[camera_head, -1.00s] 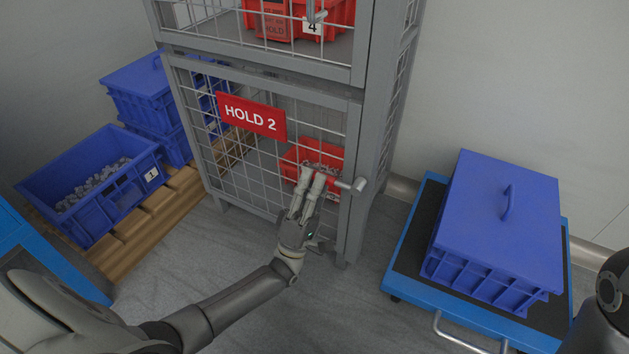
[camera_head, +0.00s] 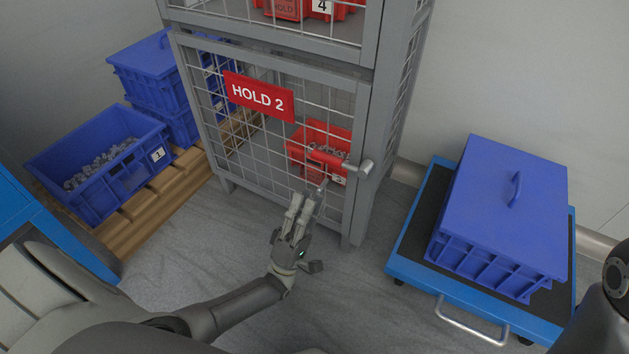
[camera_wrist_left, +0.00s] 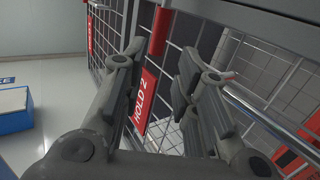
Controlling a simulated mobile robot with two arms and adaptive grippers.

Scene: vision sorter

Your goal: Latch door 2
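Door 2 is a grey wire-mesh door (camera_head: 225,142) with a red HOLD 2 sign (camera_head: 259,96), low on the cage; it looks closed against its frame. Its handle (camera_head: 329,160) has a red grip lying roughly level across the door, joined to a grey pivot at the right edge. The red grip also shows in the left wrist view (camera_wrist_left: 159,32), beyond the fingertips. My left gripper (camera_head: 307,194) is below and in front of the handle, apart from it. Its fingers (camera_wrist_left: 163,65) are spread, with nothing between them. My right gripper is out of view.
A red bin (camera_head: 316,136) is behind door 2. Above it is another compartment with a red bin (camera_head: 345,8). Blue bins (camera_head: 115,185) stand on a wooden pallet at left. A blue cart (camera_head: 420,262) with a lidded blue bin (camera_head: 510,200) is at right. Floor before the cage is clear.

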